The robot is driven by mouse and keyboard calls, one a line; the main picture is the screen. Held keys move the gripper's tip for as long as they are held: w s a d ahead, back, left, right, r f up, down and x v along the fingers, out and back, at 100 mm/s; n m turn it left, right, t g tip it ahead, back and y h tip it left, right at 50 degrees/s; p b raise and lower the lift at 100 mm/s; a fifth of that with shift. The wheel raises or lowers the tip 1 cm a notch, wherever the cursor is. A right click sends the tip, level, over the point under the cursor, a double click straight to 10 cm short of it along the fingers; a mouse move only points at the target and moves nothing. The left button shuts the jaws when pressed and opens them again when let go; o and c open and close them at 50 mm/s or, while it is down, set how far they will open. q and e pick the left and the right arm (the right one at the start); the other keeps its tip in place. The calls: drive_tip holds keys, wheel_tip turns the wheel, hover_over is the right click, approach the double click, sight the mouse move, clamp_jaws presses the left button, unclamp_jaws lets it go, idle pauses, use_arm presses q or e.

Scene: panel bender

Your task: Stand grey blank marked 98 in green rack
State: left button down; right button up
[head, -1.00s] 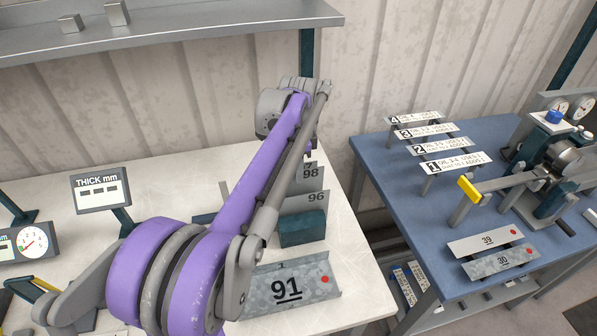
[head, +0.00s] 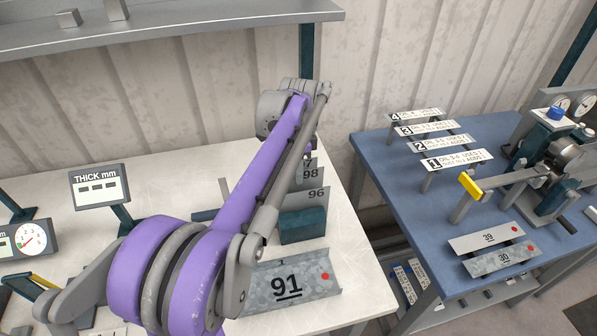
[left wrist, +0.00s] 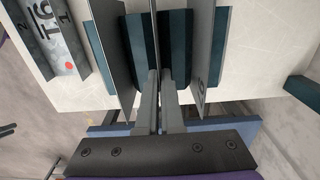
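The grey blank marked 98 (head: 310,174) stands upright in the green rack (head: 302,228), behind the grey blank marked 96 (head: 316,196). Part of it is hidden by my left arm. In the left wrist view, my left gripper (left wrist: 161,75) has its two fingers close on both sides of a thin plate seen edge-on (left wrist: 153,30), the middle of three. The plate runs down between teal rack blocks (left wrist: 175,40). In the head view the left fingertips are mostly hidden behind my arm. My right gripper is in neither view.
Another blank (head: 308,162), its number partly hidden, stands behind 98. Blank 91 (head: 290,283) lies in front of the rack. A thickness display (head: 98,186) stands at left. A blue table (head: 400,180) with labelled strips and blanks 39 and 30 is at right.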

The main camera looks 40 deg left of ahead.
use_arm(q)
drive_tip(key=shift+f+b, duration=0.3)
drive_tip(key=shift+f, duration=0.5)
drive_tip(key=c, duration=1)
unclamp_jaws()
drive_tip(key=shift+r, duration=0.1)
wheel_tip(320, 180, up, 11)
drive_tip(key=shift+f+p, duration=0.1)
drive_tip(key=shift+p, duration=0.4)
